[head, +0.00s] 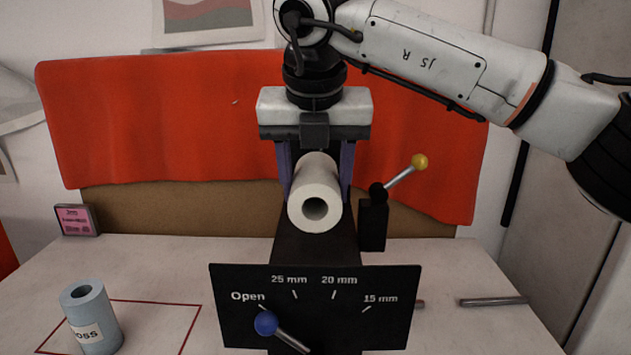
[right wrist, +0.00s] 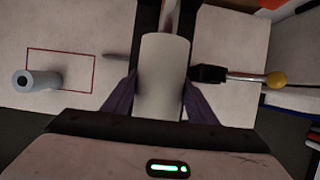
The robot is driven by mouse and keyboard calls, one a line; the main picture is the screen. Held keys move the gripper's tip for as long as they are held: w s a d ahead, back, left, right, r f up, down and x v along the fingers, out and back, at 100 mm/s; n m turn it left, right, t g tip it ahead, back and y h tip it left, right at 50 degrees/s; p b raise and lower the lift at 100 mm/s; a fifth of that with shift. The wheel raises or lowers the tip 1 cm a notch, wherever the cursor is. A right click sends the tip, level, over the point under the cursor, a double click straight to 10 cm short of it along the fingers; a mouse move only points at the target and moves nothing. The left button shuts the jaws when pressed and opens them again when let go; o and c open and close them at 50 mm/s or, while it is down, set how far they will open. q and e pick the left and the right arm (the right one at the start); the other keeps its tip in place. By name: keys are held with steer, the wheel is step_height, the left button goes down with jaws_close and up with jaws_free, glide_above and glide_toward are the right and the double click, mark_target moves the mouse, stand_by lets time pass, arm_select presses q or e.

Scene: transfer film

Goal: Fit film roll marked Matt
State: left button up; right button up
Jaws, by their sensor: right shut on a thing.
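A cream-white film roll (head: 313,195) lies on its side between the fingers of my right gripper (head: 318,180), its hollow end facing the head camera. The right gripper is shut on it, above the black machine (head: 300,247); it also shows in the right wrist view (right wrist: 162,75). No marking shows on this roll. In the wrist view, a bar at the top lines up with the roll; I cannot tell whether it enters the core. A blue-grey roll (head: 93,315) with a label ending in "oss" stands upright on the table at left. My left gripper is not in view.
The machine's front panel (head: 378,325) reads Open, 25 mm, 20 mm and 15 mm; its blue-knobbed lever (head: 266,323) points near Open. A yellow-knobbed lever (head: 419,161) stands right of the roll. A metal rod (head: 492,301) lies at right. A red outline (head: 190,330) marks the left table.

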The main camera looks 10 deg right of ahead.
mark_target(316, 162)
steer(key=shift+w+d+p, duration=0.2)
steer(key=shift+w+p, duration=1)
steer(key=shift+w, duration=0.4)
steer(key=shift+w+d, duration=0.15)
steer(key=shift+w, duration=1.15)
steer(key=shift+w+d, duration=0.15)
steer(key=shift+w, duration=1.15)
steer(key=shift+w, duration=0.75)
steer(key=shift+w+d, duration=0.15)
steer(key=shift+w, duration=0.3)
steer(key=o, duration=1.4)
